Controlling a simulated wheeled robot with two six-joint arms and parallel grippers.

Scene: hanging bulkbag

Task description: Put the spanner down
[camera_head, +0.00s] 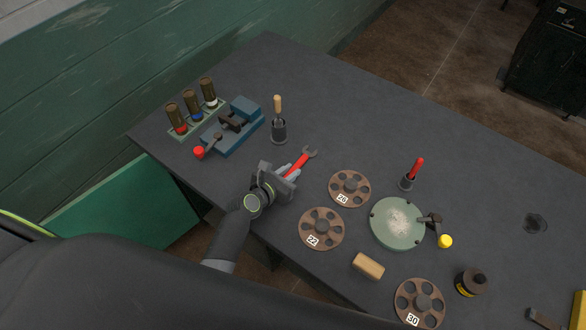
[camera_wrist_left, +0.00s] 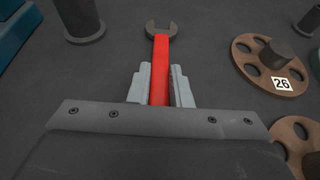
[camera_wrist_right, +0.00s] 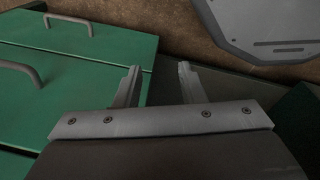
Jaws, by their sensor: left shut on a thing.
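The spanner (camera_head: 301,162) has a red handle and a dark open-ended jaw. My left gripper (camera_head: 290,171) is shut on its handle, over the near left part of the dark table (camera_head: 330,108). In the left wrist view the red handle of the spanner (camera_wrist_left: 160,62) runs straight out between the fingers of my left gripper (camera_wrist_left: 160,85), jaw end pointing away. I cannot tell whether the spanner touches the table top. My right gripper (camera_wrist_right: 159,72) shows only in the right wrist view, open and empty, in front of green drawers (camera_wrist_right: 70,75).
Brown discs marked 26 (camera_head: 350,187), 22 (camera_head: 321,229) and 30 (camera_head: 420,301) lie to the right. A cup with a wooden-handled tool (camera_head: 279,132) and a blue vise (camera_head: 232,130) stand beyond the gripper. A round green plate (camera_head: 398,222) is farther right. The table's middle back is clear.

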